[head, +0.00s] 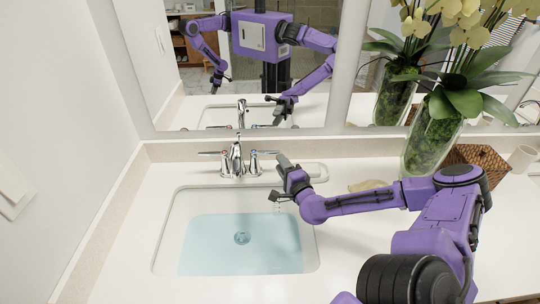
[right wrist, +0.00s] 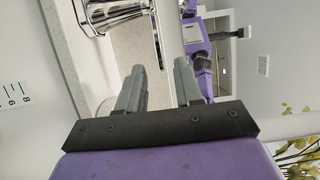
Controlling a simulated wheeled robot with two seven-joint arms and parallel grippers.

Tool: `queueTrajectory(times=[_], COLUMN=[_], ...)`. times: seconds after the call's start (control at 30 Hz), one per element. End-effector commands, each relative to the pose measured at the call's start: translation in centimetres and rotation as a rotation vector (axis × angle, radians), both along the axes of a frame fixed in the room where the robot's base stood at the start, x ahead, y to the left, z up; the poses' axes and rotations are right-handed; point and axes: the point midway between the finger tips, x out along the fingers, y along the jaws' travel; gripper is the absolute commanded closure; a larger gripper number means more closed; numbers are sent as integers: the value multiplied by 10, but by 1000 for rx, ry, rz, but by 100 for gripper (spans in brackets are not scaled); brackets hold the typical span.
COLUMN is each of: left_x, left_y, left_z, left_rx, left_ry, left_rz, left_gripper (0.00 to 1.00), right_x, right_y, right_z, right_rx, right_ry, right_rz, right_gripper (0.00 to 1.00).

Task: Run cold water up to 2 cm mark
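A chrome faucet (head: 237,158) stands behind the sink, with a lever handle on each side: the left handle (head: 215,156) and the right handle (head: 256,160). Bluish water covers the floor of the white sink basin (head: 173,228), and the drain (head: 241,238) shows through it. No clear stream shows under the spout. My right gripper (head: 277,177) is open and empty, just right of the right handle and apart from it. In the right wrist view its fingers (right wrist: 160,70) are spread, with chrome faucet parts (right wrist: 115,12) at the upper left. My left gripper shows only as a small mirror reflection.
A soap dish (head: 315,170) sits behind my right gripper. A glass vase (head: 430,140) with orchids, a woven basket (head: 480,160) and a white cup (head: 521,158) stand at the right. A mirror rises behind the counter. The counter left of the basin is clear.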

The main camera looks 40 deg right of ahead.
Motion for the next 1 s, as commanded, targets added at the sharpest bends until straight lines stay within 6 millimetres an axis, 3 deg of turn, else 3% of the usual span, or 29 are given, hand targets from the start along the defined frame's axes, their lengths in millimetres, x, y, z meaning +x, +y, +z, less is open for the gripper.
queueTrajectory(times=[0.1, 0.33, 0.7, 0.83, 1.0], left_x=[0, 0, 0, 0, 0], left_y=[0, 0, 0, 0, 0], left_z=[-17, -20, -20, -20, -21], left_rx=[0, 0, 0, 0, 0], left_ry=[0, 0, 0, 0, 0], left_rz=[0, 0, 0, 0, 0], left_gripper=[70, 70, 70, 70, 70], right_x=[26, 62, 72, 72, 73], right_y=[-5, -18, -22, -22, -21], right_z=[-5, -1, 0, 0, 0], right_rx=[-9, -7, -1, -1, -2], right_ry=[0, 3, 0, 0, 1], right_rz=[7, 3, 0, 1, 1], right_gripper=[65, 65, 65, 100, 100])
